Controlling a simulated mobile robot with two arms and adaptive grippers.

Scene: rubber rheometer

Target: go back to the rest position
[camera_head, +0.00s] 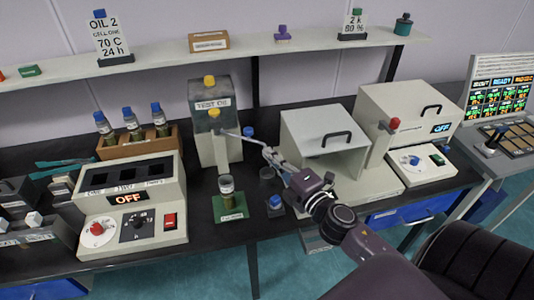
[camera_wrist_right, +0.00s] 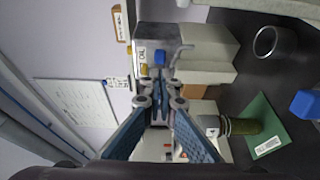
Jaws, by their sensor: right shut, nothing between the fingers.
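My right arm comes in from the lower right in the head view. Its gripper (camera_head: 270,155) is shut and empty, above the dark bench between the test oil tank (camera_head: 210,137) and the white lidded machine (camera_head: 325,140). In the wrist view the right gripper's fingers (camera_wrist_right: 158,82) meet at their tips with nothing between them. The tank (camera_wrist_right: 155,42) lies beyond them in that view. A jar (camera_head: 226,188) stands on a green mat (camera_head: 230,207) to the left of and nearer than the gripper. My left gripper is not in view.
A blue-capped item (camera_head: 275,205) stands just below the gripper. A grey ring-like cup (camera_wrist_right: 275,42) is near it. A heater box marked OFF (camera_head: 130,205) stands at left and a second lidded machine (camera_head: 410,110) at right. A shelf (camera_head: 160,55) runs above the bench.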

